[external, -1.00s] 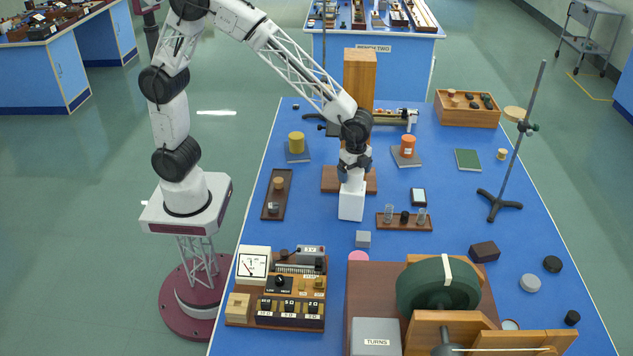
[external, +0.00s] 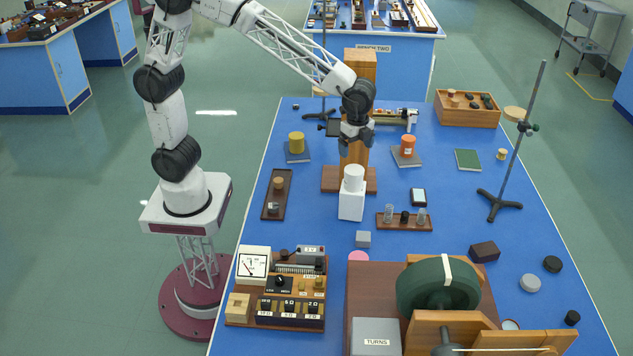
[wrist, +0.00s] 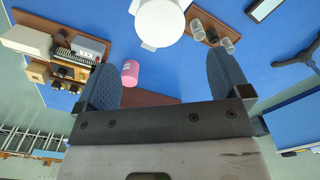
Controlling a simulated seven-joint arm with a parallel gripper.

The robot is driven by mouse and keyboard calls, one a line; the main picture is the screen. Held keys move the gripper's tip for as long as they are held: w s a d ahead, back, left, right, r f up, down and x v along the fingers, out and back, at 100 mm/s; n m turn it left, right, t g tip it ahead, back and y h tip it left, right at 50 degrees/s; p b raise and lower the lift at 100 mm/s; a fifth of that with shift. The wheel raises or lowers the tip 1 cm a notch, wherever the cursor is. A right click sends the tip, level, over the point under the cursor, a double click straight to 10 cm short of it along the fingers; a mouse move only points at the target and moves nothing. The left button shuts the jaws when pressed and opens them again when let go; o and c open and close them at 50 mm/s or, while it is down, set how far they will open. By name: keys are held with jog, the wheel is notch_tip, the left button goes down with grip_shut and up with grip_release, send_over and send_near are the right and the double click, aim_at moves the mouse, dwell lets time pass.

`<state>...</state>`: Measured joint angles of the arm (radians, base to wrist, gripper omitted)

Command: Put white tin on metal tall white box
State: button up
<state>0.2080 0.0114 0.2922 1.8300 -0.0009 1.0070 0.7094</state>
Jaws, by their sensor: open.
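The white tin (external: 354,178) stands upright on top of the tall white box (external: 351,206) on the blue bench. In the wrist view the round top of the white tin (wrist: 159,22) shows at the upper middle, with a little of the white box (wrist: 149,46) beside it. My gripper (external: 357,137) is above the tin and apart from it. In the wrist view my gripper (wrist: 172,78) has its two blue-grey fingers spread wide, with nothing between them.
A tall wooden block (external: 361,75) on a brown base stands just behind. A small rack with glass vials (external: 404,222) is right of the box. A retort stand (external: 516,150) rises at the right.

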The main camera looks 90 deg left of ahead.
dwell(0.5)
jog(key=s+a+r+n+t, duration=0.1)
jog(key=s+a+n, duration=0.2)
jog(key=s, duration=1)
jog(key=s+a+r+n, duration=0.1)
jog(key=s+a+n, duration=0.3)
jog(key=s, duration=0.9)
jog(key=s+a+r+n+t, duration=0.1)
jog(key=s+a+n, duration=0.2)
jog(key=s+a, duration=0.4)
jog(key=s, duration=0.6)
jog(key=shift+s+r+t, duration=0.25)
jog(key=shift+r+t, duration=0.05)
jog(key=shift+r, duration=0.1)
